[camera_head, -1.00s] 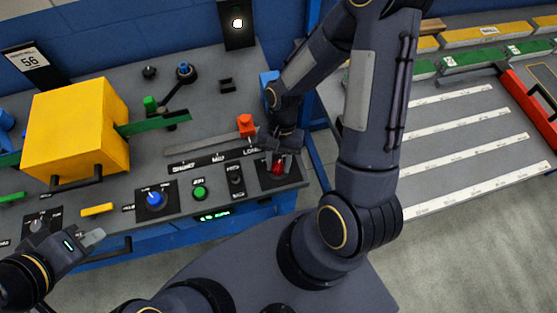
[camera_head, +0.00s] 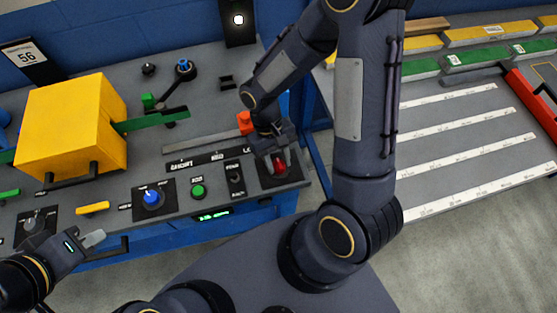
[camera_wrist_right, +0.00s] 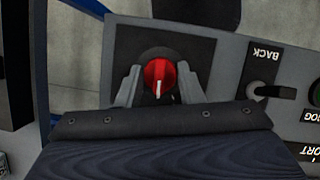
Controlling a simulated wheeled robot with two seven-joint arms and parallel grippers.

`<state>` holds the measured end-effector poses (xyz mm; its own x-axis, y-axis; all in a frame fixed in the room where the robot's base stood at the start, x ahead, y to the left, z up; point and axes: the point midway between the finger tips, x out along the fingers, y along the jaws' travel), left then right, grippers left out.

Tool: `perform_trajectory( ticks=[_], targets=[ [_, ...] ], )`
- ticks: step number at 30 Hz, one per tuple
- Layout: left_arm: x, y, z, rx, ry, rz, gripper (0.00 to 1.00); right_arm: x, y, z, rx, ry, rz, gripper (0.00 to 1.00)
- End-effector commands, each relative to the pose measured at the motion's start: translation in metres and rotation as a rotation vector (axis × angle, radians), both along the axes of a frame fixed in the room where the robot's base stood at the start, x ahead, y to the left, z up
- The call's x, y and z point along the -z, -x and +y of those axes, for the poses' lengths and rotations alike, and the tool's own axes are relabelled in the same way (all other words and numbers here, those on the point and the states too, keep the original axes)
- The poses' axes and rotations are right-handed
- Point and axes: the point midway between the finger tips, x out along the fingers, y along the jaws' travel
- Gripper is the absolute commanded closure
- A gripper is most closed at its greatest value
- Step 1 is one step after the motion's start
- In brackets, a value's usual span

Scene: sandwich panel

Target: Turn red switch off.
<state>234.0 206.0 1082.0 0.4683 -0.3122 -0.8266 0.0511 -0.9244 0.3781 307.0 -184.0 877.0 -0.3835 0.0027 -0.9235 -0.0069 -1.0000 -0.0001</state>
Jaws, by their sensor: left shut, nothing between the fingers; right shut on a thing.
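The red switch (camera_head: 279,164) is a round knob with a white line, on a dark square plate at the right end of the grey panel's front. It also shows in the right wrist view (camera_wrist_right: 159,76), where its white line points down the picture, towards my gripper's body. My right gripper (camera_head: 272,165) is at the knob, with one finger on each side, shut on it. Its fingers show in the right wrist view (camera_wrist_right: 158,86). My left gripper (camera_head: 98,238) is shut and empty, in front of the panel's left part, away from the switch.
A blue knob (camera_head: 152,198), a green button (camera_head: 198,191) and a black lever switch (camera_head: 235,178) sit left of the red switch. A red-orange block (camera_head: 245,122) stands just behind my right gripper. A yellow box (camera_head: 70,125) stands at the left. Striped tables lie to the right.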

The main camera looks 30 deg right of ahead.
Motion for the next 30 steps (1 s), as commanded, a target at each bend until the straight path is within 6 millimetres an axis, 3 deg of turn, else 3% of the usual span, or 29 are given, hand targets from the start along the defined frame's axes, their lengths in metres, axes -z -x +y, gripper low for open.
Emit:
perform_trajectory(
  ticks=[15,30],
  targets=[
    [0.016,0.000,0.000,0.000,0.000,0.000,1.00,0.001,0.000,0.003,-0.425,0.000,-0.003,0.89],
    [0.020,0.000,0.000,0.000,0.000,0.000,1.00,0.000,0.000,0.003,-0.571,0.000,-0.003,0.89]
  ],
)
